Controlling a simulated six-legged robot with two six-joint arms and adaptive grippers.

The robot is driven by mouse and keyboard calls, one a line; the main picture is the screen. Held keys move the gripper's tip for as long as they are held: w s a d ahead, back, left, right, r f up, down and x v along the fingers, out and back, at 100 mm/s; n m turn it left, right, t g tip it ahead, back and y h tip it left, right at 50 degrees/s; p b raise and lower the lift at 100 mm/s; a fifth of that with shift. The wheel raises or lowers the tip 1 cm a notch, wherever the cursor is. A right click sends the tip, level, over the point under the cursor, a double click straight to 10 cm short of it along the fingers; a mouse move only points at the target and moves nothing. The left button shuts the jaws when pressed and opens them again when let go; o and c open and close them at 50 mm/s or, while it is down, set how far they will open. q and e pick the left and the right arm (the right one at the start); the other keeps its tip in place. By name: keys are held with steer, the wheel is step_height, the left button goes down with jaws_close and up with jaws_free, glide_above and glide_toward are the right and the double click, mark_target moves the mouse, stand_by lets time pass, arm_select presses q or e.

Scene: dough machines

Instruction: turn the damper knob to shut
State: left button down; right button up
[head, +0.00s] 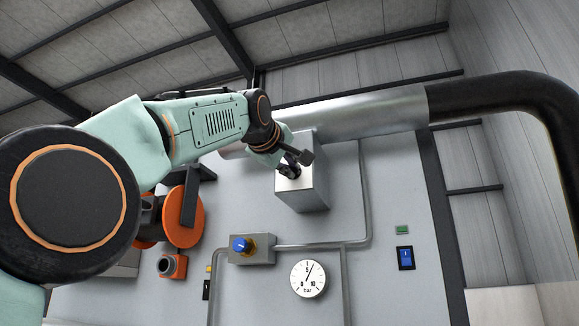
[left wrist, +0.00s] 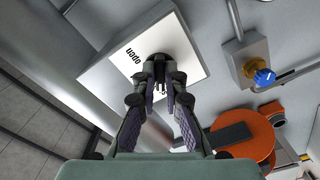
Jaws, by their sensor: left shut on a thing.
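The damper box (head: 311,190) is a pale metal box under the silver duct, on the grey wall panel. In the left wrist view its white face (left wrist: 120,88) carries the word "open". A black knob (left wrist: 179,52) stands on that face. My left gripper (head: 289,168) is at the box face, and in the left wrist view its fingertips (left wrist: 160,75) are shut on the knob. The fingers hide part of the knob, so its pointing direction cannot be told. My right gripper is in neither view.
A silver duct (head: 345,118) runs just above the box. A blue knob (head: 241,245) on a small grey box, a pressure gauge (head: 308,278) and a blue switch (head: 405,258) are lower on the panel. Orange discs (head: 186,218) stand out at the left.

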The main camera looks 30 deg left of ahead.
arm_select(q)
steer(key=shift+f, duration=0.1)
stand_by(0.4)
steer(key=c, duration=1.9)
jaws_free()
steer(key=o, duration=0.5)
steer(key=shift+s, duration=0.25)
steer(key=shift+w, duration=0.2)
